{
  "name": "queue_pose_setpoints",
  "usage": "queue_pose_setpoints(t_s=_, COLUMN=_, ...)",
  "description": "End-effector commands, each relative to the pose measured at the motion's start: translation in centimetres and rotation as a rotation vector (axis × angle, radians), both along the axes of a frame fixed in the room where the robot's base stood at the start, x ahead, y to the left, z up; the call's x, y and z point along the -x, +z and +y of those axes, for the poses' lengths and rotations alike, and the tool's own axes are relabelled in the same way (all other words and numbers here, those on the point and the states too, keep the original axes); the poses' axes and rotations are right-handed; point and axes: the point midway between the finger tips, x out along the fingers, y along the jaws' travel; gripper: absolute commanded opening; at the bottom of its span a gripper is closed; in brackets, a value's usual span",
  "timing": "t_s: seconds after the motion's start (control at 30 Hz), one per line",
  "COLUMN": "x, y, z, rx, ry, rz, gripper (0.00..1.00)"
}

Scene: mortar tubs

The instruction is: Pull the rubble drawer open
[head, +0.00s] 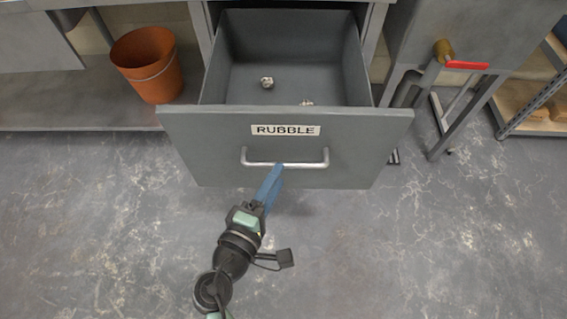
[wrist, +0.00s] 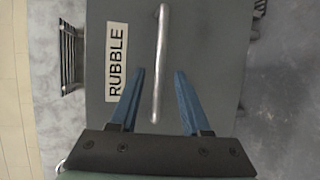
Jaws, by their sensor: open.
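The grey rubble drawer (head: 205,150) stands pulled well out of the cabinet in the head view, with its inside showing. Its front carries a white label (head: 286,130) reading RUBBLE and a silver bar handle (head: 306,164). Two small rubble lumps lie inside, one (head: 267,82) towards the left and one partly hidden behind the front panel. My gripper (head: 278,170) has blue fingers and is at the handle. In the wrist view the fingers (wrist: 158,75) are apart, one on each side of the lower end of the handle (wrist: 161,50), with gaps on both sides.
An orange bucket (head: 150,65) stands on the low shelf left of the drawer. At the right are a grey stand with a red-handled tool (head: 466,65) and a shelf rack (head: 535,100). The concrete floor (head: 440,240) in front is clear.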

Motion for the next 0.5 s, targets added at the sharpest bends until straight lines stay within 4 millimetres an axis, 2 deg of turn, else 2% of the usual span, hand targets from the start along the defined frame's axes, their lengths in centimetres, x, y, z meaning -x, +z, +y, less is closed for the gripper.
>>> queue_pose_setpoints(t_s=0.03, x=1.2, y=0.2, z=0.6, rx=0.0, ry=0.003, rz=0.003, gripper=0.47)
queue_pose_setpoints(t_s=0.2, x=4.3, y=0.9, z=1.9, rx=0.0, ry=0.003, rz=0.002, gripper=0.47)
queue_pose_setpoints(t_s=0.33, x=5.9, y=1.2, z=2.6, rx=0.0, ry=0.002, rz=0.001, gripper=0.47)
queue_pose_setpoints(t_s=0.5, x=6.9, y=1.5, z=2.9, rx=0.0, ry=0.0, rz=-0.001, gripper=0.47)
